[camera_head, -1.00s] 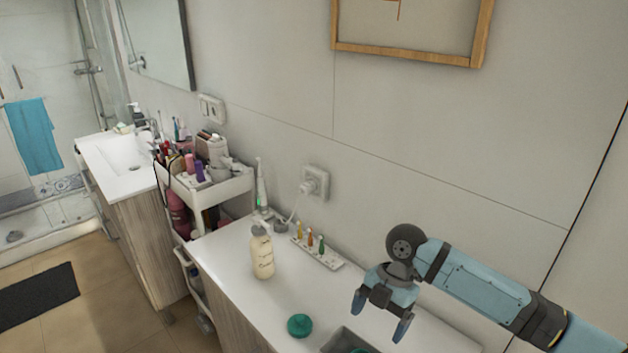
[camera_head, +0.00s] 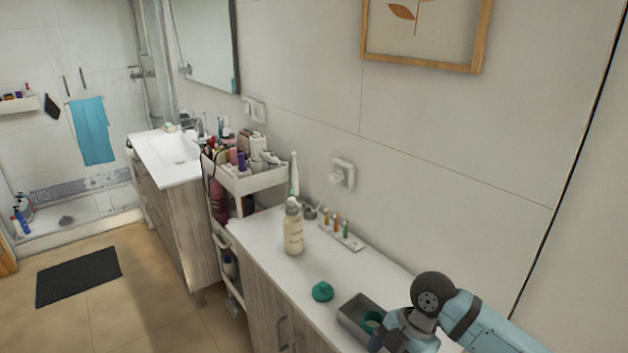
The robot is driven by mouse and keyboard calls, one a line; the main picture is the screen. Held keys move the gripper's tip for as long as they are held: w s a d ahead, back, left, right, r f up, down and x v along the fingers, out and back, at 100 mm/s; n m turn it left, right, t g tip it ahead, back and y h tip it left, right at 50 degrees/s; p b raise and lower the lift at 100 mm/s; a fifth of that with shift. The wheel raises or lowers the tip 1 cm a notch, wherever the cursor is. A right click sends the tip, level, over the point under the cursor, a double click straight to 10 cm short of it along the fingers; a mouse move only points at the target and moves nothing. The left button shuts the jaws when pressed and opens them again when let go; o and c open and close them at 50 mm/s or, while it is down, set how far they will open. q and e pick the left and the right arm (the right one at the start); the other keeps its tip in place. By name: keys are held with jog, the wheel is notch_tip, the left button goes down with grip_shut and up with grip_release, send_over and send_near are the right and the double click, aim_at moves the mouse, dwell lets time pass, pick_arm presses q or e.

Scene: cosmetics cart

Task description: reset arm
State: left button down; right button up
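My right arm comes in from the lower right, and its gripper (camera_head: 392,341) is low over the counter, at the right side of the grey box (camera_head: 350,317). Its fingertips are at the bottom edge of the view and hard to make out, so I cannot tell how wide they are. I see nothing held in it. My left arm and gripper are not in view.
The white counter (camera_head: 268,236) holds a cream pump bottle (camera_head: 293,232), a teal round item (camera_head: 322,291) and a white rack of small bottles (camera_head: 346,240). The grey box holds something green. A loaded white cart (camera_head: 254,183) stands beyond. Wall lies behind.

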jog(key=s+a+f+m+t+y, duration=0.1)
jog(key=s+a+f+m+t, duration=0.2)
jog(key=s+m, duration=0.55)
jog(key=s+d+f+m+t+h, duration=0.1)
jog(key=s+d+m+t+h, duration=0.3)
jog(key=s+d+m, duration=1)
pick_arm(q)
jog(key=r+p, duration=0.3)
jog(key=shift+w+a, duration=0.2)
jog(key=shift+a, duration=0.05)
pick_arm(e)
jog(key=w+a+f+t+y, duration=0.1)
jog(key=w+a+f+t, duration=0.2)
jog(key=f, duration=0.2)
jog(key=w+a+f+n+t+y, duration=0.1)
jog(key=w+a+f+t, duration=0.2)
jog(key=f, duration=0.2)
jog(key=shift+f, duration=0.25)
